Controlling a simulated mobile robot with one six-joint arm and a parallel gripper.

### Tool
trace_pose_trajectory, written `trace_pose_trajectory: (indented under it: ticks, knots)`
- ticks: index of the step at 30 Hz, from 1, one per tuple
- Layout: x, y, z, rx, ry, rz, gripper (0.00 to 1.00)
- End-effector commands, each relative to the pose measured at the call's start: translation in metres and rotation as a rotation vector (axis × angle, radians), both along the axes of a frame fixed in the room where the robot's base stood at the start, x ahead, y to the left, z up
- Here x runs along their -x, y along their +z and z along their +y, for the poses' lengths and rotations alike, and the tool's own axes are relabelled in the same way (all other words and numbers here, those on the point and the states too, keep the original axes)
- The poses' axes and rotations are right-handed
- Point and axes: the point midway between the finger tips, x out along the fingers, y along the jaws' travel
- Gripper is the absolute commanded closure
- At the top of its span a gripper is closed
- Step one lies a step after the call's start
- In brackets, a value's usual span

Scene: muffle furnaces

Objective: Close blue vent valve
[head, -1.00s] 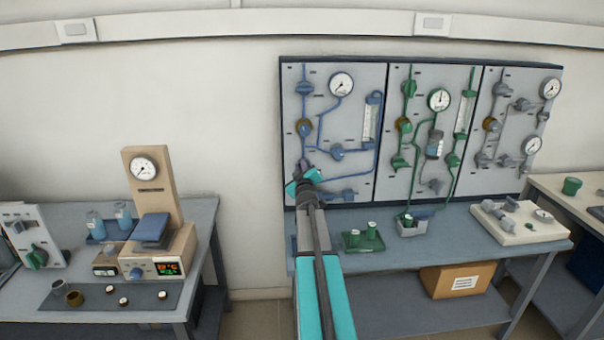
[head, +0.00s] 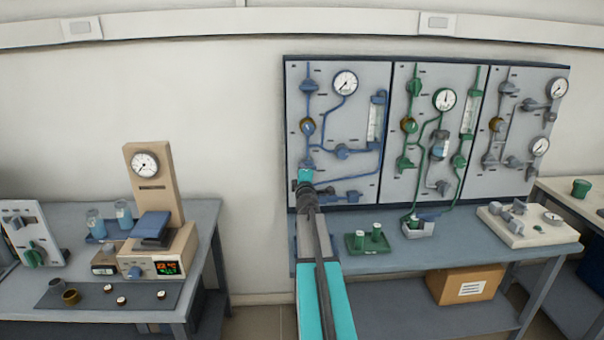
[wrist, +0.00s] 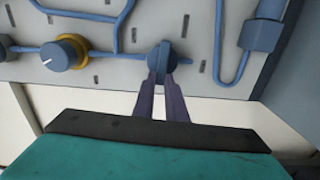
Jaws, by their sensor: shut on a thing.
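The left panel (head: 360,105) on the wall board carries blue piping and several blue valves. My gripper (wrist: 162,84) is shut on a blue valve handle (wrist: 163,54) in the wrist view, with its two dark fingers at either side of the handle. The handle looks set across the blue pipe (wrist: 117,48). In the head view my gripper (head: 305,181) is at the lower left of this panel, at the blue valve (head: 307,163) below the brass-collared knob (head: 307,126). My gripper and arm partly cover that valve. I cannot read a vent label.
The brass-collared blue knob also shows in the wrist view (wrist: 62,53), left of the handle. A green-piped panel (head: 425,160) and a grey-piped panel stand to the right. Below, the bench (head: 460,245) bears a green tray (head: 385,245) with small vials.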

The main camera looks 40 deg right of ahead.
Motion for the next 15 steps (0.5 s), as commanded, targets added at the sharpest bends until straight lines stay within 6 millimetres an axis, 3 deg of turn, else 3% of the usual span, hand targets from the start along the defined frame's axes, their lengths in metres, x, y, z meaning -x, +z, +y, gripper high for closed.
trace_pose_trajectory:
  ticks: [15]
  knots:
    - [-0.0011, -0.0021, 0.0015, 0.058, 0.003, 0.049, 1.00]
